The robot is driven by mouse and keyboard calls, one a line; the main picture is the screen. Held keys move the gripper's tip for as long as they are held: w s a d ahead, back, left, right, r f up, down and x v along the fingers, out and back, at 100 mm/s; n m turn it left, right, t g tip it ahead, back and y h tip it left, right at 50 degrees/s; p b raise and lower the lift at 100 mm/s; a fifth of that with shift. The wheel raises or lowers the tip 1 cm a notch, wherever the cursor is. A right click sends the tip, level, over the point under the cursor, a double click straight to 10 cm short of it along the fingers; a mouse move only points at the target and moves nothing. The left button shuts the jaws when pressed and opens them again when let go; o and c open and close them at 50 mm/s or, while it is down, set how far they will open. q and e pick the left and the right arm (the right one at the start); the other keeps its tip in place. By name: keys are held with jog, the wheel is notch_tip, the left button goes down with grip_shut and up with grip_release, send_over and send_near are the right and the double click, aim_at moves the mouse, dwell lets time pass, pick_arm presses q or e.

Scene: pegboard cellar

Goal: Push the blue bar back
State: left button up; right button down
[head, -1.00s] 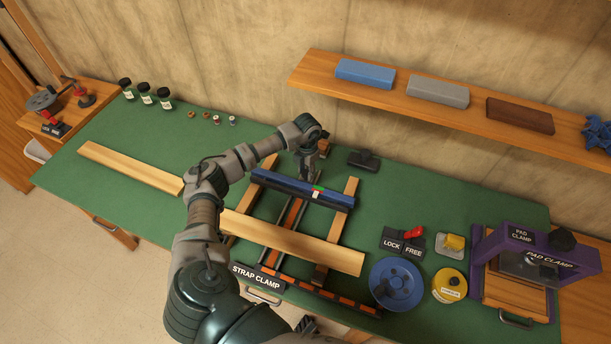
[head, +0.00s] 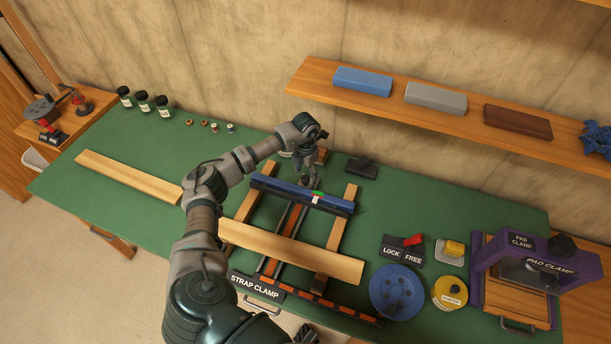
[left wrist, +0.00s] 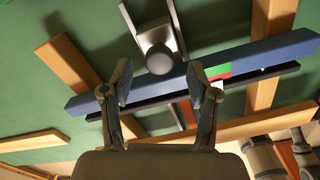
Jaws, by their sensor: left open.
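The blue bar (head: 278,188) lies across the strap clamp's rails, with a green and red patch right of its middle. In the left wrist view the blue bar (left wrist: 262,56) runs from lower left to upper right. My left gripper (head: 308,182) is at the bar's far side near its middle, pointing down. In the wrist view its two fingers (left wrist: 160,86) are spread apart, with the bar crossing the gap between them. Whether they touch it I cannot tell. A dark shape at the bottom edge may be my right gripper (head: 306,333); its jaws cannot be made out.
A long wooden board (head: 292,250) lies across the rails nearer me. The strap clamp label (head: 256,286) is at the front. A dark block (head: 362,168) sits behind right. The lock/free switch (head: 403,250) and blue disc (head: 397,291) stand right.

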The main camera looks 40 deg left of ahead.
pick_arm(q)
notch_tip(320, 180, up, 10)
jog(key=shift+a+f, duration=0.2)
jog(key=shift+s+f, duration=0.1)
dwell(0.5)
